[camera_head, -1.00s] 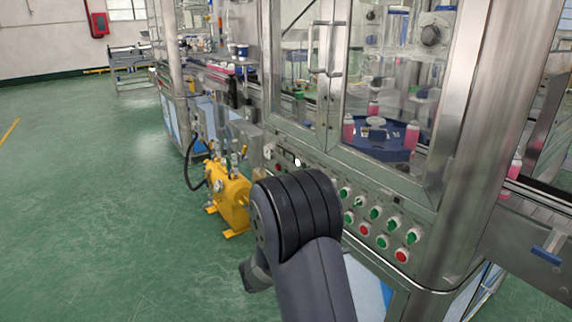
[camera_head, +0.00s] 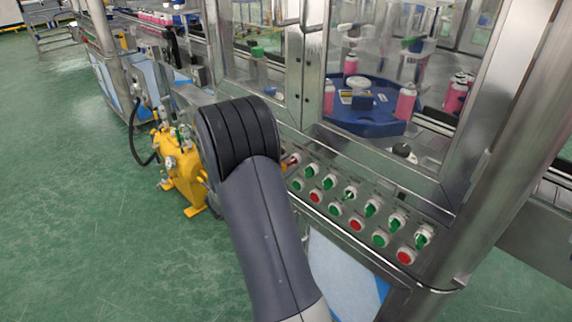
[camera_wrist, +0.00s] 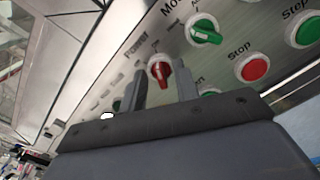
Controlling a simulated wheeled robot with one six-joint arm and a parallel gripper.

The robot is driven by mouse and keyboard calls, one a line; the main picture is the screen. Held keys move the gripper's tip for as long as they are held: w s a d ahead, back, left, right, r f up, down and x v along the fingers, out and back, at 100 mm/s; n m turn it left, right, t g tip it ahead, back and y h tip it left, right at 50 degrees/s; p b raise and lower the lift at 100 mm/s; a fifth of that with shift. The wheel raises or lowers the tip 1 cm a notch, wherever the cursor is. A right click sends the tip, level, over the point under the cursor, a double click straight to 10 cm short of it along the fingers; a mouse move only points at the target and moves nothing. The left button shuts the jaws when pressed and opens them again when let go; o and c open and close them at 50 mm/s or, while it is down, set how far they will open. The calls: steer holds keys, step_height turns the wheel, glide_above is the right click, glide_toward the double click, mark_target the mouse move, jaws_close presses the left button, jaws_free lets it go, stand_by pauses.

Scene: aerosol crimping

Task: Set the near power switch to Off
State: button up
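The power switch (camera_wrist: 159,71) is a red knob in a pale ring, beside the word "Power", in the wrist view. It also shows in the head view (camera_head: 291,160) at the right edge of my arm. My gripper (camera_wrist: 162,82) has its two fingers apart, one on each side of the red knob, with its tips close to the panel. I cannot tell whether either finger touches the knob, nor which marked position it points to. In the head view my gripper is hidden behind my arm.
The steel control panel (camera_head: 334,211) carries rows of green knobs and green and red buttons. A green knob (camera_wrist: 204,31) and a red Stop button (camera_wrist: 252,68) lie right of the switch. Glass doors stand above the panel; a yellow pump (camera_head: 184,176) stands left.

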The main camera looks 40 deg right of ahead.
steer(key=shift+d, duration=0.1)
jaws_close()
steer(key=shift+n+p, duration=0.3)
steer(key=shift+n, duration=0.1)
steer(key=n+p, duration=0.3)
steer(key=n, duration=0.1)
steer(key=shift+w+r+n, duration=0.1)
steer(key=shift+r+n, duration=0.05)
steer(key=shift+n, duration=0.15)
steer(key=shift+w+n+p, duration=0.1)
steer(key=shift+n+p, duration=2.3)
steer(key=shift+n, duration=0.9)
steer(key=shift+f, duration=0.2)
jaws_free()
